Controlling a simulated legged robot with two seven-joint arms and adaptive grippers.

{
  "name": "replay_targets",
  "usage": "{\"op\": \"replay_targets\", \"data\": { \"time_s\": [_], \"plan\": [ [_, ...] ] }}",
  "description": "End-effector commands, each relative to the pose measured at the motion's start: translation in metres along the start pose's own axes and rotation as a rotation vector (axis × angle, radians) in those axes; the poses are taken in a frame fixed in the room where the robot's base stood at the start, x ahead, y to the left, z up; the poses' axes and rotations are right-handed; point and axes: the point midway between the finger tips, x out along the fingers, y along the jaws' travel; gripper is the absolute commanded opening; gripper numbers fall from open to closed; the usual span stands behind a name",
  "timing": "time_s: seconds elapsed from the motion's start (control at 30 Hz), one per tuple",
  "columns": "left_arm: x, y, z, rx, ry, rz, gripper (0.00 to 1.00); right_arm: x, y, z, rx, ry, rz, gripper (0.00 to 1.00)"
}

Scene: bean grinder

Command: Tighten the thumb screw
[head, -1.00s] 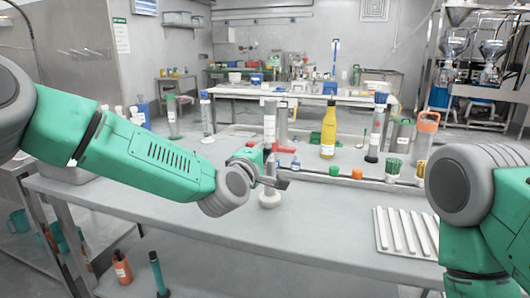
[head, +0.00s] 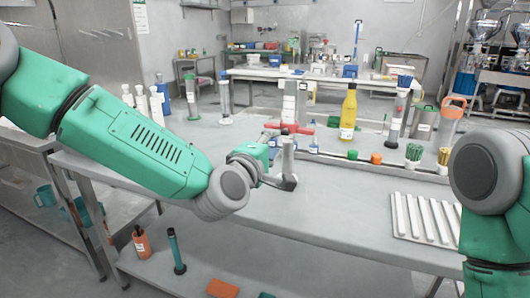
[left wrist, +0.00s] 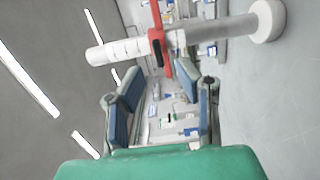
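A pale upright cylinder (head: 288,155), apparently the grinder, stands on the near table with a red crosspiece (head: 290,129) near its top. In the left wrist view the pale cylinder (left wrist: 215,32) lies sideways across the top, with its round base (left wrist: 267,20) at the right. The red part (left wrist: 157,15) crosses it and carries a dark knob (left wrist: 157,41), possibly the thumb screw. My left gripper (left wrist: 160,82) is open and empty, its blue-padded fingers apart, facing the cylinder. In the head view it is beside the cylinder's lower part and hides some of its base. My right gripper is out of view.
A white ridged tray (head: 425,220) lies at the table's right. White bottles (head: 142,100) stand at the back left. The table front is clear.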

Motion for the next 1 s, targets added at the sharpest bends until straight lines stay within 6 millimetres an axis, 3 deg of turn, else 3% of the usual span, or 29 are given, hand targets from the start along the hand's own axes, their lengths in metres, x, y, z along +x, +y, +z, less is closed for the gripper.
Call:
{"op": "replay_targets", "data": {
  "time_s": [0.1, 0.3, 0.73, 0.87, 1.0],
  "plan": [
    [-0.022, -0.001, 0.000, 0.000, 0.000, -0.002, 0.29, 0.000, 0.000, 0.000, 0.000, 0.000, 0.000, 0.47],
    [-0.043, -0.002, 0.000, 0.001, 0.000, -0.002, 0.29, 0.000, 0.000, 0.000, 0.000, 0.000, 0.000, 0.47],
    [-0.047, -0.008, 0.000, 0.012, -0.003, -0.015, 0.29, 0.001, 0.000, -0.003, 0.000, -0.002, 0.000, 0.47],
    [-0.059, -0.052, 0.003, 0.090, -0.033, -0.108, 0.29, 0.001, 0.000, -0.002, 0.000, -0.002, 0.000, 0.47],
    [-0.097, -0.141, 0.004, 0.261, -0.111, -0.305, 0.29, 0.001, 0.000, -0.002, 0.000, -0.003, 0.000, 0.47]
  ]
}}
